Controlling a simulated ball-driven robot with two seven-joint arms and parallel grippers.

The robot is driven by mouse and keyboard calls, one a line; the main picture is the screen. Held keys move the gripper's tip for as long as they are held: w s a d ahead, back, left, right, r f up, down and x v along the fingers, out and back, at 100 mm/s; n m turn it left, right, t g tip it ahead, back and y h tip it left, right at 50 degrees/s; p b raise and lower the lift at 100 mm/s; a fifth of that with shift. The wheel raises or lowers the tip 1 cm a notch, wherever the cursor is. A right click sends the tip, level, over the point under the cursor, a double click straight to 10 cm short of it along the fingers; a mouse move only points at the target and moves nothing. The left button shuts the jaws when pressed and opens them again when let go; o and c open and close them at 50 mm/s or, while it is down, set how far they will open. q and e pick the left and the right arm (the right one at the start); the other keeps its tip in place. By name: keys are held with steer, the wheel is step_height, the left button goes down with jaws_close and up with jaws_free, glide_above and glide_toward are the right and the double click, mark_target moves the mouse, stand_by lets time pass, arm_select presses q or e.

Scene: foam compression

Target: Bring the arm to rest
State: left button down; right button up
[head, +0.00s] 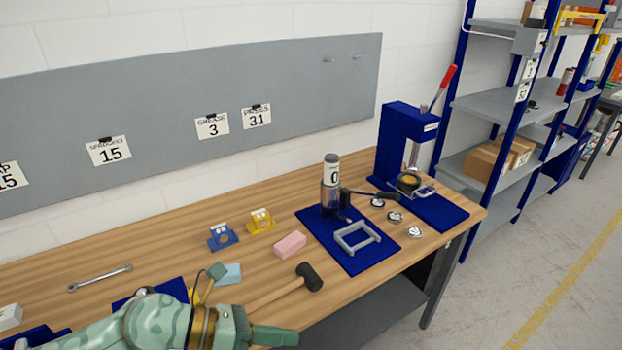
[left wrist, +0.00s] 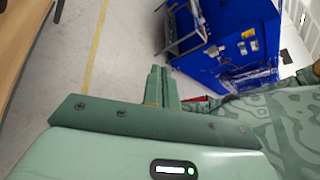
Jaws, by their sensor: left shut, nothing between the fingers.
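My left gripper (head: 284,337) is at the bottom of the head view, in front of the workbench's near edge, with its fingers pointing right. Its fingers are shut together with nothing between them. They also show closed in the left wrist view (left wrist: 161,84), with floor behind them. My green left forearm comes in from the lower left and hides part of the bench. My right gripper is in neither view. A pink foam block (head: 290,244) lies on the bench top, and a light blue block (head: 229,274) lies just behind my left wrist. Both are apart from the gripper.
A black-headed mallet (head: 309,277) lies close behind the gripper. A blue plate (head: 351,262) with a grey frame and a blue press (head: 404,142) stand at the right. A wrench (head: 99,278) lies left. Shelving (head: 490,103) is beyond; floor at right is open.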

arm_select(q)
steer(key=w+d+r+n+t+h, duration=0.2)
steer(key=w+r+n+t+h, duration=0.1)
steer(key=r+n+t, duration=0.75)
steer(key=w+a+n+t+y, duration=0.4)
steer(key=a+n+t+y, duration=0.3)
steer(key=a+n+y, duration=0.7)
steer(key=s+a+f+n+g+y, duration=0.4)
steer(key=a+f+n+y, duration=0.15)
steer(key=f+n, duration=0.35)
steer(key=s+a+f+n+g+y, duration=0.1)
steer(key=s+a+f+n+g, duration=0.1)
steer(key=s+a+f+g, duration=0.3)
steer(key=s+a+f+n+g+y, duration=0.1)
steer(key=s+a+f+n+g, duration=0.15)
steer(key=s+f, duration=0.35)
steer(key=s+d+f+g+h+b, duration=0.2)
steer(key=f+b, duration=0.2)
steer(key=f, duration=1.2)
steer(key=s+d+f+g+h+b, duration=0.1)
steer(key=s+d+f+g+b, duration=0.15)
steer(key=f, duration=1.35)
steer(key=s+f+n+g+h+b, duration=0.2)
steer(key=s+f+b, duration=0.5)
steer(key=s+f, duration=1.3)
step_height(320, 180, down, 3)
steer(key=shift+d+f+n+b, duration=0.1)
steer(key=shift+d+n+b, duration=0.1)
steer(key=shift+n+b, duration=0.3)
